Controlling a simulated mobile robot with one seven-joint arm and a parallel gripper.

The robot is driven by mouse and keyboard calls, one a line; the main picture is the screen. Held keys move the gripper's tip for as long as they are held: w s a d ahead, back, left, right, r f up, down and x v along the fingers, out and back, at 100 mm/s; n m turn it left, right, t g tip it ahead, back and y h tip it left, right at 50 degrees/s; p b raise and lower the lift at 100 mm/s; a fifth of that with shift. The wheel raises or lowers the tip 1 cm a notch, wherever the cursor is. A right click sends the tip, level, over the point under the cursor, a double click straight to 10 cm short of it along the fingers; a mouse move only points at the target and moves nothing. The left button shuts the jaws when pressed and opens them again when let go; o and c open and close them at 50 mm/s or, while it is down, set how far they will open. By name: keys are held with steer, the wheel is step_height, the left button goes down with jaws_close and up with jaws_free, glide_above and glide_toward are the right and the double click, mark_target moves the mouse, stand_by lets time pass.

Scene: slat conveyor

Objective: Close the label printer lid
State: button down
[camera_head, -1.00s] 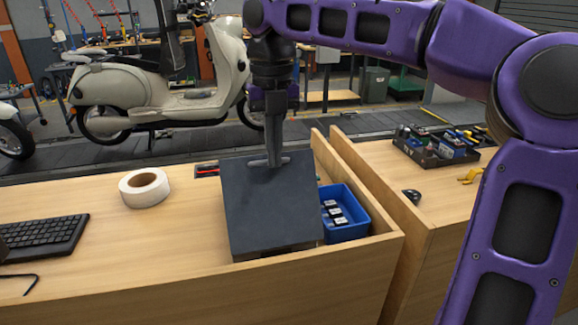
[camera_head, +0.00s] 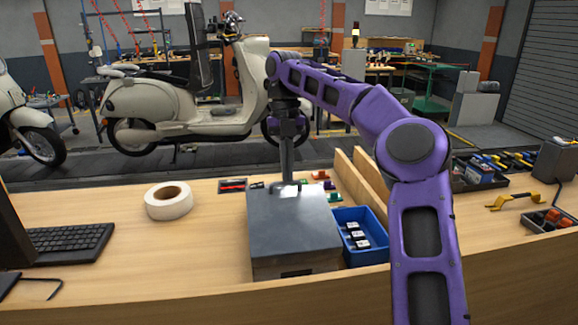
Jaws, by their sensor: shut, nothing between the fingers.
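The label printer (camera_head: 295,264) is a grey box on the wooden bench, with a dark slot low in its front face. Its flat grey lid (camera_head: 290,222) lies over the top and looks level, with no gap showing at the front or side edges. The far edge is partly hidden by my gripper. My gripper (camera_head: 287,186) points straight down at the lid's far edge, its fingers shut and empty. The fingertips appear to touch the lid or be just above it.
A blue bin (camera_head: 377,261) with small black-and-white items stands close to the printer's right. A white tape roll (camera_head: 168,201) and a black keyboard (camera_head: 68,243) are to the left. Wooden dividers (camera_head: 362,180) rise behind on the right. The bench between roll and printer is clear.

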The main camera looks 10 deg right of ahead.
steer(key=shift+w+f+g, duration=0.5)
steer(key=shift+w+f, duration=0.15)
steer(key=shift+f, duration=0.1)
stand_by(0.3)
